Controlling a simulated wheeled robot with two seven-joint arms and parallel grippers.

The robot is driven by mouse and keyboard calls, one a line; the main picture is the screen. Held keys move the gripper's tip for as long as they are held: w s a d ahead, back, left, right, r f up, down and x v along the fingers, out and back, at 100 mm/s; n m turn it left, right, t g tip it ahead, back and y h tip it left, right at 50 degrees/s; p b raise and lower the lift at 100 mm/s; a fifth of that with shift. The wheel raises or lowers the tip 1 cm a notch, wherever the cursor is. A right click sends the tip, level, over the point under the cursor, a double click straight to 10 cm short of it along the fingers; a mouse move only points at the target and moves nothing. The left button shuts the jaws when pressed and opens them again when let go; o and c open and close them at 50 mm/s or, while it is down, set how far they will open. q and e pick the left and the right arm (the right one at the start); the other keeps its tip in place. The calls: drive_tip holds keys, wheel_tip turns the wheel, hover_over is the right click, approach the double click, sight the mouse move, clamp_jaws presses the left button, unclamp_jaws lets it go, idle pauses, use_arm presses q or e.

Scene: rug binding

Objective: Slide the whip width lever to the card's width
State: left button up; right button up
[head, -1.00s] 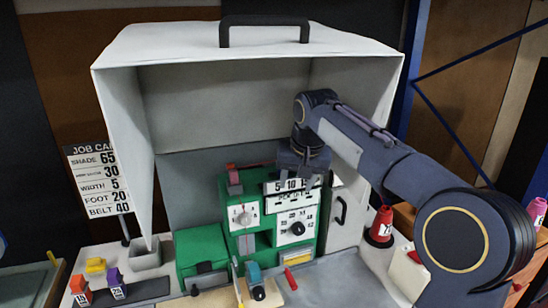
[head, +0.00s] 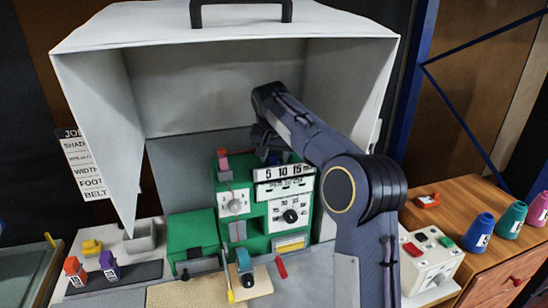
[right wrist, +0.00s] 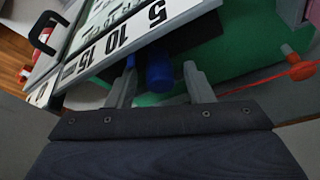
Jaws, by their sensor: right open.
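The width scale (head: 290,172), a white plate reading 5, 10, 15, stands on top of the green machine (head: 256,240). It also shows in the right wrist view (right wrist: 112,38). A blue knob (right wrist: 159,72), which looks like the lever's, sits beside the scale near its 5 and 10 marks. My right gripper (right wrist: 161,78) is open, with a finger on each side of the knob. In the head view my right gripper (head: 266,146) is above the scale, its fingers mostly hidden. The job card (head: 84,165) is partly covered by the hood wall; its width figure is hidden.
A pale hood (head: 95,75) encloses the machine at the top and sides. A red thread or rod (right wrist: 262,85) runs close to my right gripper. Dials sit on the machine front. Coloured cones (head: 478,232) stand on the wooden cabinet at the right.

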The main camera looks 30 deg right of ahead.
drive_tip(key=shift+f, duration=0.1)
clamp_jaws()
drive_tip(key=shift+w+a+p, duration=0.25)
drive_tip(key=shift+w+a, duration=0.05)
drive_tip(key=shift+a, duration=0.8)
drive_tip(key=shift+w+a+p, duration=0.25)
drive_tip(key=shift+a, duration=0.8)
unclamp_jaws()
drive_tip(key=shift+a, duration=0.15)
